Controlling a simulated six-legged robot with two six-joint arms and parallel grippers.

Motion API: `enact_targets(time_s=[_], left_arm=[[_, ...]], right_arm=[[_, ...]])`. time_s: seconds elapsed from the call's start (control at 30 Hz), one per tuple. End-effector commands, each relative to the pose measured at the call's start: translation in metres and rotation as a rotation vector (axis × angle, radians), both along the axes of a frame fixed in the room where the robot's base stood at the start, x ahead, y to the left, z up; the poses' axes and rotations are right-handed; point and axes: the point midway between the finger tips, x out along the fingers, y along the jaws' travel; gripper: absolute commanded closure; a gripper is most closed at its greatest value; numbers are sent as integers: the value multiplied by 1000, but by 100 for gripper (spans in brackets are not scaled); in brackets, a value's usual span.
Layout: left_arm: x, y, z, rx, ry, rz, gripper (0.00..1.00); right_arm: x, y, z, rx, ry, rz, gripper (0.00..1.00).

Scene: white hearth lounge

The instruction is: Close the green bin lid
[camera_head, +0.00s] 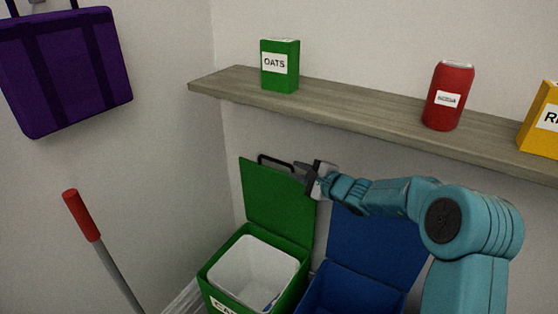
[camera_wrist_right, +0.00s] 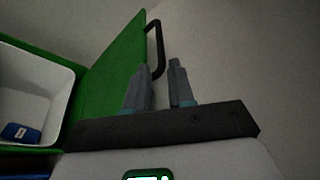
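The green bin (camera_head: 290,293) stands on the floor by the wall, with a white liner inside. Its green lid (camera_head: 275,205) is raised upright at the back and also shows in the right wrist view (camera_wrist_right: 112,72). A black handle (camera_head: 275,159) sits on the lid's top edge; it also shows in the right wrist view (camera_wrist_right: 159,47). My right gripper (camera_head: 299,169) is at the right end of the handle. Its fingers (camera_wrist_right: 159,80) are apart with nothing clearly held between them; whether one touches the handle I cannot tell. My left gripper is not in view.
A blue bin (camera_head: 345,290) with its lid up stands to the right, beneath my right arm. A wooden shelf (camera_head: 340,105) above holds a green oats box (camera_head: 280,75), a red can (camera_head: 448,96) and a yellow box (camera_head: 540,130). A purple bag (camera_head: 65,70) hangs left, above a red-handled pole (camera_head: 82,215).

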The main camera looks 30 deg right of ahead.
Motion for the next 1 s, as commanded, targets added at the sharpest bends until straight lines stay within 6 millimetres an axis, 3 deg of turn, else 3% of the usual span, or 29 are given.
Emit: enact_targets(time_s=[0.2, 0.4, 0.6, 0.87, 0.93, 1.0], left_arm=[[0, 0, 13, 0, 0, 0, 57], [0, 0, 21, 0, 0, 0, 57], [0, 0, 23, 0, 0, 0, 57], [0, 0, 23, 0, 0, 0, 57], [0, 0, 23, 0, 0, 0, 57], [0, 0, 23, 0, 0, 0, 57]], right_arm=[[51, 11, -9, -1, 2, 3, 77], [84, 16, -16, -1, 1, 3, 77], [97, 17, -20, 0, 1, 2, 77], [97, 16, -20, 0, 1, 2, 77], [97, 16, -20, 0, 0, 1, 96], [97, 16, -20, 0, 0, 1, 100]])
